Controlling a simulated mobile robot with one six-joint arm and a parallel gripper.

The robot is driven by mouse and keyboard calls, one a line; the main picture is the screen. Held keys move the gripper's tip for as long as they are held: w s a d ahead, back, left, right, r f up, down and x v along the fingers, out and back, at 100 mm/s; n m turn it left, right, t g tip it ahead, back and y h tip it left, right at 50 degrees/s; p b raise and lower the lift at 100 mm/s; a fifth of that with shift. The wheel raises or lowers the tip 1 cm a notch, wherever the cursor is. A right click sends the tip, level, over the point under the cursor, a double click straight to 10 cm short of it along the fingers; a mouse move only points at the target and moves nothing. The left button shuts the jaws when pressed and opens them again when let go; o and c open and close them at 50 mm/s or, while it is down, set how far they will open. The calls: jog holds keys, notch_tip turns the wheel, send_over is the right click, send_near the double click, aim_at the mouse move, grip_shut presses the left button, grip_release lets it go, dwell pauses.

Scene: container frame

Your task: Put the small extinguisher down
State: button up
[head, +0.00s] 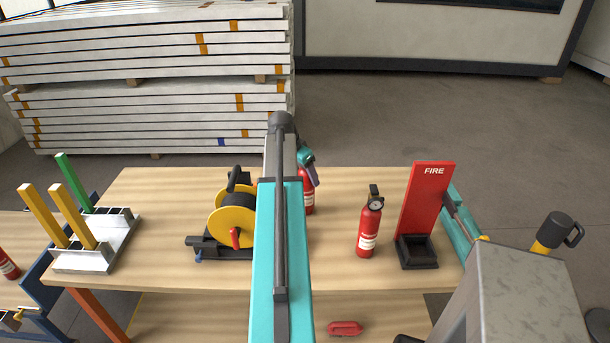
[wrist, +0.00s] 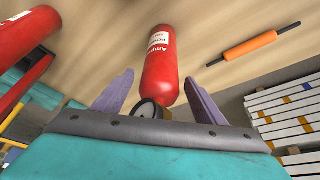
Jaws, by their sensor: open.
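The small extinguisher (wrist: 160,65) is red with a white label and a gauge at its top. In the wrist view it lies between the two purple fingers of my gripper (wrist: 158,82), which are apart, with a gap visible on both sides. In the head view its red body (head: 308,198) shows just right of my teal arm and appears to stand on the wooden table (head: 340,178). My gripper (head: 307,160) is at its top, and my arm hides its left side. A second red extinguisher (head: 369,228) stands upright nearer and to the right.
A red FIRE stand (head: 424,210) with a black, empty-looking foot tray stands at the right. A yellow-and-black reel (head: 228,218) is left of my arm. A metal holder with upright bars (head: 98,240) is further left. White panels (head: 150,105) are stacked behind.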

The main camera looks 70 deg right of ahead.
jog(key=b+v, duration=0.2)
jog(key=v, duration=0.9)
jog(key=shift+r, duration=0.35)
jog(key=shift+a, duration=0.15)
jog(key=shift+o, duration=0.4)
jog(key=m, duration=1.2)
jog(key=r+m, duration=0.1)
jog(key=m, duration=1.1)
jog(key=m+b, duration=0.1)
jog(key=m, duration=1.1)
jog(key=shift+w+a+r, duration=0.15)
jog(key=shift+a+r, duration=0.05)
